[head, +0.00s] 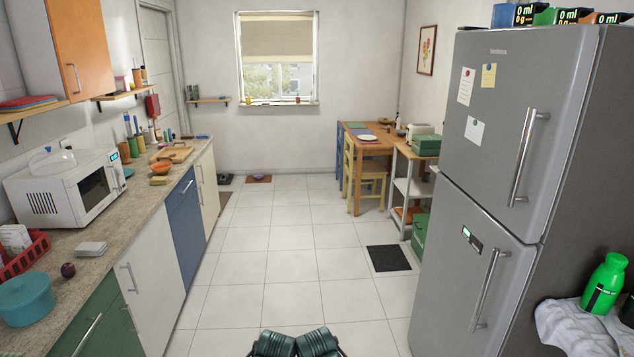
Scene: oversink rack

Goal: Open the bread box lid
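A green box (426,145), which looks like the bread box, sits on top of a wood-topped shelf cart (402,151) beyond the fridge, beside a toaster. It is small and far off, and its lid looks shut. Two dark ribbed parts of my own body show at the bottom centre edge. No gripper fingers can be made out, and both parts are far from the box.
The tall grey fridge (480,190) stands at the right, between me and the cart. A dark mat (389,258) lies before the cart. A wooden table (374,142) with chairs stands behind. The counter (110,240) runs along the left. The tiled floor between is clear.

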